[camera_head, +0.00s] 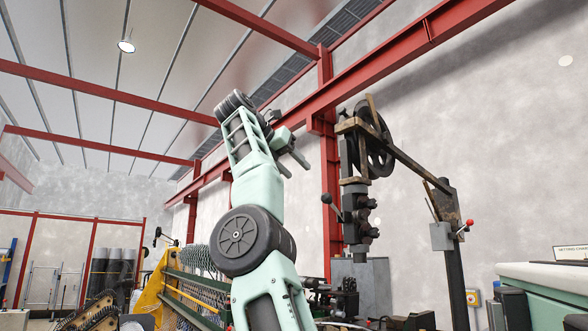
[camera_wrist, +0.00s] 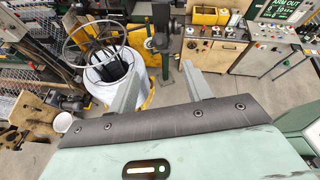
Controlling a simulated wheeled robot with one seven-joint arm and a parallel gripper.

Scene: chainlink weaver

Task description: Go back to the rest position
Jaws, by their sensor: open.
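My gripper (camera_head: 293,165) is raised high at the end of my mint-green arm in the head view. In the wrist view its two grey fingers (camera_wrist: 160,90) stand apart with nothing between them. The gripper is open and empty, in free air above the workshop floor.
A machine with a dark wheel (camera_head: 368,140) and metal posts stands right of my arm. A yellow frame with chain-link mesh (camera_head: 200,258) is at lower left. The wrist view shows a white drum (camera_wrist: 112,75), a wooden cabinet (camera_wrist: 212,50) and a control panel (camera_wrist: 278,45). Red beams cross overhead.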

